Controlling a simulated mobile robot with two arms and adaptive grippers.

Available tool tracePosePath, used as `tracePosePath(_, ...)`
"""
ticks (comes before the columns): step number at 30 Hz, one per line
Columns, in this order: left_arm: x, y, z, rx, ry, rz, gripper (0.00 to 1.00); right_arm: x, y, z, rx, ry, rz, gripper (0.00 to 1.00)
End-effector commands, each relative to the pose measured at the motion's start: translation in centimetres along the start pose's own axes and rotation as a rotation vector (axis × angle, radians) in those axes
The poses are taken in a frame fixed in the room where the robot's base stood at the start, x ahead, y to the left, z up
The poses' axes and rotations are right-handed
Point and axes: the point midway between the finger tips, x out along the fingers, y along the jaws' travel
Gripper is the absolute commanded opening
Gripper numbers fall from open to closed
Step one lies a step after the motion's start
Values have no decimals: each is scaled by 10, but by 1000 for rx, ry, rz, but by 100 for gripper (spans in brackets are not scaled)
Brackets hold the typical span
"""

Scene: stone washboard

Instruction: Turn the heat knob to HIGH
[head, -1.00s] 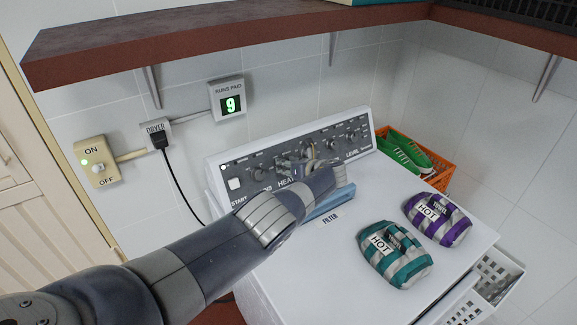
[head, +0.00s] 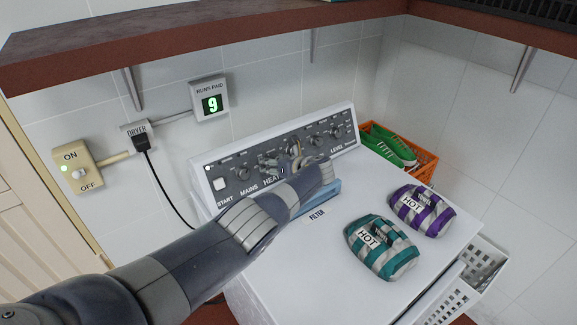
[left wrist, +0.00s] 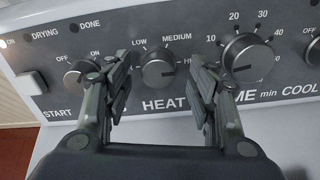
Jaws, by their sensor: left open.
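The heat knob (left wrist: 158,72) is a round dark knob with a metallic face, above the word HEAT. LOW and MEDIUM show around it; the HIGH mark at its right is partly hidden by a finger. A pale line shows on its face, but I cannot tell for sure which mark it points at. My left gripper (left wrist: 160,80) is open, one finger at each side of the knob in the picture; contact cannot be told. In the head view, my left gripper (head: 292,160) is at the control panel (head: 232,192) and covers much of the heat area. My right gripper is not in view.
The mains knob (left wrist: 80,72) and the time knob (left wrist: 247,58) flank the heat knob closely. A teal bundle (head: 381,248) and a purple bundle (head: 421,211), both labelled HOT, lie on the dryer top (head: 330,270). A brown shelf (head: 220,45) overhangs the panel.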

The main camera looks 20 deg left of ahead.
Motion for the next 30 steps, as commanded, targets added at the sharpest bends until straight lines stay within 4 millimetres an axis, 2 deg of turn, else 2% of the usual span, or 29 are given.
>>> tracePosePath(11,-25,2,-1,-1,2,-3,53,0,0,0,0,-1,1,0)
tracePosePath(25,-89,2,0,0,2,-2,53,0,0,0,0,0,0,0)
tracePosePath(30,-105,2,0,0,2,-1,53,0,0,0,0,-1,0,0)
